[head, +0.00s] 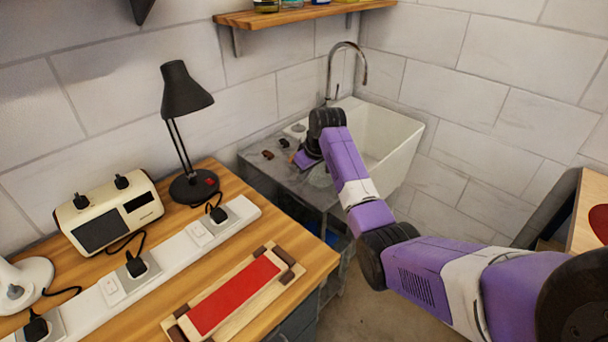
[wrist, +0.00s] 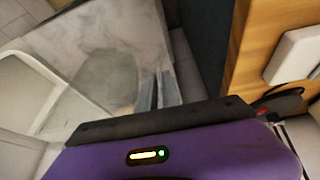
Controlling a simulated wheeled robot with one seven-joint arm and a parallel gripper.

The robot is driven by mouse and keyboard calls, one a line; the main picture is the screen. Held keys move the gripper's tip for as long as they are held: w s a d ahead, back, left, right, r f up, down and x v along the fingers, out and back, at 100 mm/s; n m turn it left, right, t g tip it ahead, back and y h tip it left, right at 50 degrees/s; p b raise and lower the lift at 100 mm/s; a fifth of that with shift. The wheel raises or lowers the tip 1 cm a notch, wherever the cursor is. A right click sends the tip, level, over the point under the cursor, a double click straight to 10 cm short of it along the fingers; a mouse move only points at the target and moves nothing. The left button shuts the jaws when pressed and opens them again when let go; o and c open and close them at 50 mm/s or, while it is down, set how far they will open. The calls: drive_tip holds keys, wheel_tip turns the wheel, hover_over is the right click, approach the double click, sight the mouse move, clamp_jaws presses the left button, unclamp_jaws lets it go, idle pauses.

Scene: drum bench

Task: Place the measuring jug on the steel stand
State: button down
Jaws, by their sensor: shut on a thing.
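My gripper (head: 304,160) reaches over the grey-topped stand (head: 262,166) beside the sink, at the centre of the head view. This grey stand appears to be the steel stand. In the wrist view my gripper's fingers (wrist: 156,92) are close together and point down at a grey surface. A pale, see-through shape (wrist: 112,75) shows beside the fingers and looks like the measuring jug. Its outline is faint, and my arm hides much of it in the head view. I cannot tell whether its base touches the grey top.
A white sink (head: 405,140) with a curved tap (head: 347,45) adjoins the stand. Small dark items (head: 268,155) lie on the stand's left part. The wooden bench (head: 315,250) at left holds a black lamp (head: 184,88), a white power strip (head: 180,250) and a red-topped board (head: 235,293).

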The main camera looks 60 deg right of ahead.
drive_tip(key=c, duration=1.5)
unclamp_jaws()
drive_tip(key=shift+f, duration=0.1)
drive_tip(key=b+v, duration=0.1)
drive_tip(key=v, duration=1.1)
